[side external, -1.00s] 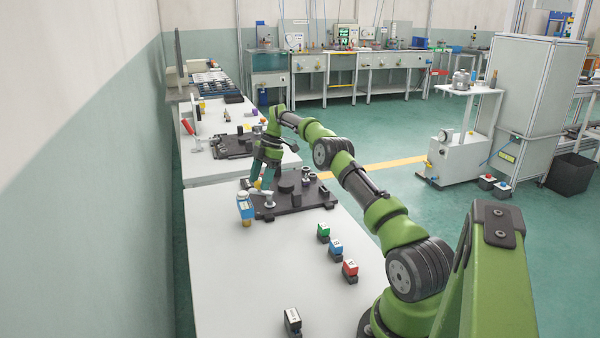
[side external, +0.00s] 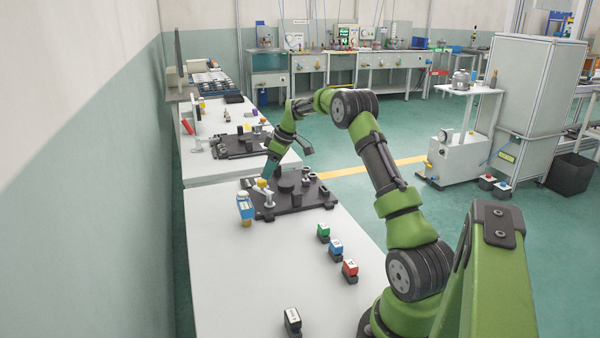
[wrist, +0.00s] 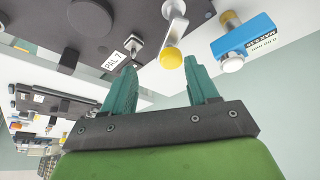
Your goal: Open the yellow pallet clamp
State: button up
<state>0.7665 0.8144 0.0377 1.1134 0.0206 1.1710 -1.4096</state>
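The yellow pallet clamp, a metal lever with a yellow ball knob (wrist: 171,58), stands on the left part of the dark pallet plate (side external: 298,206). In the side view its yellow knob (side external: 261,183) is raised above the plate, close to my fingertips. My gripper (side external: 267,173) is tilted beside the knob. In the wrist view my gripper (wrist: 161,80) has its two teal fingers spread wide with nothing between them. The knob appears beyond the gap, nearer the right finger; contact is not visible. A white label reading "PAL 7" (wrist: 114,60) lies near the left fingertip.
A blue marker device (side external: 245,208) stands just left of the plate and also shows in the wrist view (wrist: 246,38). The front-left tabletop is clear.

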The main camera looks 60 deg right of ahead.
jog(key=a+v, duration=0.1)
jog(key=v, duration=1.3)
jog(key=s+a+m, duration=0.4)
jog(key=a, duration=0.9)
jog(key=s+a+m, duration=0.4)
jog(key=a, duration=0.8)
jog(key=shift+a+r+m+h, duration=0.15)
jog(key=shift+a+m+h, duration=0.15)
jog(key=shift+a+m, duration=0.1)
jog(key=shift+s, duration=0.1)
